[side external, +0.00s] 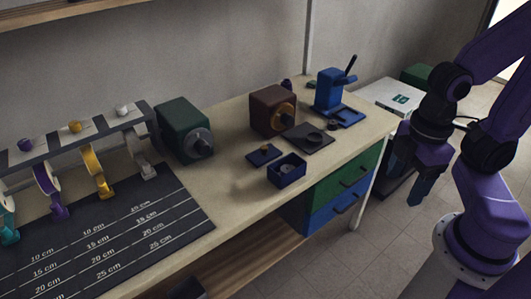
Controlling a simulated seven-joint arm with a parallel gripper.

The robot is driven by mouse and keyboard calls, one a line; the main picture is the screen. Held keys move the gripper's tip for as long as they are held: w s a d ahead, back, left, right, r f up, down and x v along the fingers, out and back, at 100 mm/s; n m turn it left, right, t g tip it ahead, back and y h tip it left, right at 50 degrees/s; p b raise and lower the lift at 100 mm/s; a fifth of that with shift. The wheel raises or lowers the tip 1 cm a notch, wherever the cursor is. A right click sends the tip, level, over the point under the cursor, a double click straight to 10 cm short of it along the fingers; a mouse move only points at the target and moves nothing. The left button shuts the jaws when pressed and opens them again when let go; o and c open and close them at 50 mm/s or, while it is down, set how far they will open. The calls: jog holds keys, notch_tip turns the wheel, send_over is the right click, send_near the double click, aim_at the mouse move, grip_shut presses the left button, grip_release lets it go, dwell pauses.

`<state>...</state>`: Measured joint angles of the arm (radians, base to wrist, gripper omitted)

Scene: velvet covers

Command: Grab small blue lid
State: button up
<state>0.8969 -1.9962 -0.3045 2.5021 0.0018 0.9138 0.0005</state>
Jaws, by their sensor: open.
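A small dark blue flat piece with a brownish knob on top, which looks like the small blue lid (257,159), lies on the workbench in the side external view. Right in front of it, to the right, stands a small open blue box (287,180) with something pale inside that is too small to make out. My gripper (402,196) is open and points down, off the right end of the bench, well to the right of the lid. Nothing shows between its fingers.
Behind stand a brown machine (268,112), a dark plate (309,137), a blue press (329,90) and a green machine (178,128). A ribbon rack and a dark measuring mat (110,240) are at left. Green and blue drawers (340,206) face front.

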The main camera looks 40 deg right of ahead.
dwell(0.3)
jog(key=shift+c, duration=1)
